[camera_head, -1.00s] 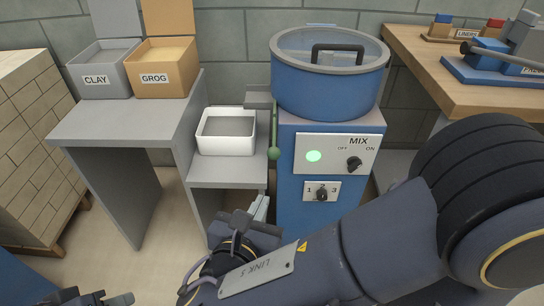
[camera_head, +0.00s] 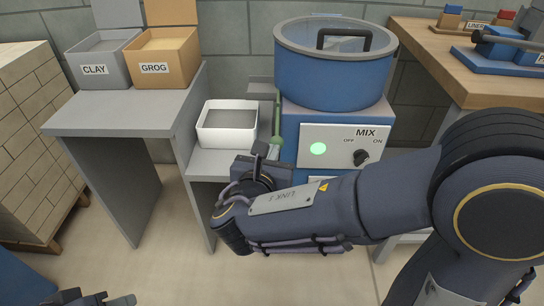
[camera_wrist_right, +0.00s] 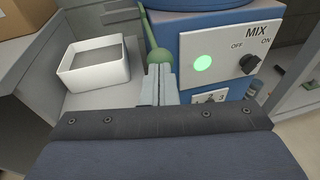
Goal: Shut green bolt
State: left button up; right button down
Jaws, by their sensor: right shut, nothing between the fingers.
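The green bolt shows as a green rod with a round green knob (camera_head: 276,141) at its lower end, at the left side of the blue mixer (camera_head: 330,88). In the right wrist view the knob (camera_wrist_right: 159,56) is just beyond my fingertips, with the rod rising up and left. My right gripper (camera_wrist_right: 158,82) is shut and empty, its tips at or very near the knob; I cannot tell if they touch. In the head view the right gripper (camera_head: 273,153) is partly hidden by its own wrist. My left gripper (camera_head: 97,299) is cut off at the bottom left edge.
A white bin (camera_head: 227,126) stands on a low grey shelf left of the knob. The mixer's MIX panel (camera_head: 335,147) with a lit green lamp and a dark knob is to the right. CLAY (camera_head: 95,71) and GROG (camera_head: 155,69) boxes stand on the grey table.

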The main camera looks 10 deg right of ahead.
aim_at(278, 122)
jog(key=shift+w+d, duration=0.1)
jog(key=shift+w, duration=0.15)
jog(key=w, duration=0.2)
jog(key=w+d, duration=0.1)
jog(key=w, duration=0.1)
jog(key=w+d, duration=0.1)
jog(key=w, duration=0.2)
jog(key=shift+d+r+p, duration=0.1)
jog(key=shift+r+p, duration=0.05)
jog(key=shift+p, duration=0.25)
jog(key=shift+r, duration=0.1)
